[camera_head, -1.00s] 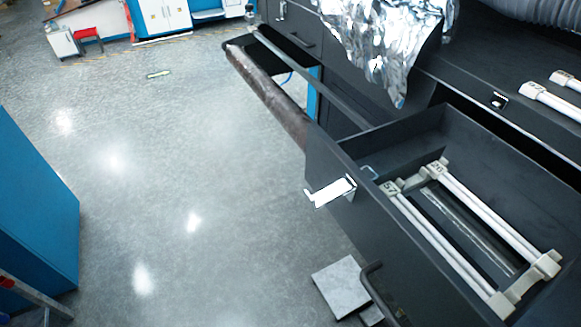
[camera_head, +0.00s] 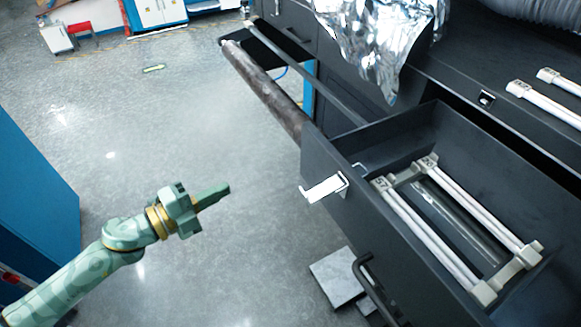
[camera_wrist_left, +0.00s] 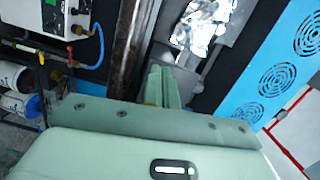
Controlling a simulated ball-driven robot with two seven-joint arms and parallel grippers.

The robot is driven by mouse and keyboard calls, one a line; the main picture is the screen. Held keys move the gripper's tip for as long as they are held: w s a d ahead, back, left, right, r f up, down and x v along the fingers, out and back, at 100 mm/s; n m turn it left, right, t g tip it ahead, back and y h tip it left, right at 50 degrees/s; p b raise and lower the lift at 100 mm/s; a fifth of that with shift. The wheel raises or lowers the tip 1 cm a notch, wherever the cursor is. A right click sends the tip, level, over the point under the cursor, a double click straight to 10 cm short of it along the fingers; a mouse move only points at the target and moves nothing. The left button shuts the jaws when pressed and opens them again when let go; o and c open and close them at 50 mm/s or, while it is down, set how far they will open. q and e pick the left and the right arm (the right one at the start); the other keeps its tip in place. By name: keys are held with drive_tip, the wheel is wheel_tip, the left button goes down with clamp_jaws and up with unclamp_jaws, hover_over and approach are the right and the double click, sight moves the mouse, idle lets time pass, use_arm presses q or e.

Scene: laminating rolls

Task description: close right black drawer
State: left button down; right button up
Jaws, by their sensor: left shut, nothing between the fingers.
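The black drawer (camera_head: 318,160) stands pulled open at the right of the head view. Two white rollers (camera_head: 432,240) lie in it on grey end holders. A white bracket (camera_head: 323,188) sticks out from its front face. My left gripper (camera_head: 222,190) is green, shut and empty, over the floor to the left of the drawer front, apart from it. In the left wrist view its fingers (camera_wrist_left: 163,85) are together and point toward the dark machine. My right gripper is not in view.
A dark roller (camera_head: 265,90) sticks out from the cabinet beyond the drawer. Crumpled silver foil (camera_head: 385,40) hangs over the cabinet top. A black handle (camera_head: 372,285) and a grey block (camera_head: 337,277) are below the drawer. Open floor lies left.

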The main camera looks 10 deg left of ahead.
sight(304, 166)
use_arm(q)
drive_tip(key=s+d+r+m+g+h, duration=0.2)
drive_tip(key=s+d+r+m, duration=0.1)
drive_tip(key=d, duration=0.1)
drive_tip(key=x, duration=0.4)
drive_tip(key=p+x, duration=0.1)
drive_tip(key=x, duration=0.4)
drive_tip(key=p+x, duration=0.1)
drive_tip(key=x, duration=0.3)
drive_tip(key=shift+w+r, duration=0.1)
drive_tip(key=shift+w, duration=0.5)
drive_tip(key=shift+d, duration=0.1)
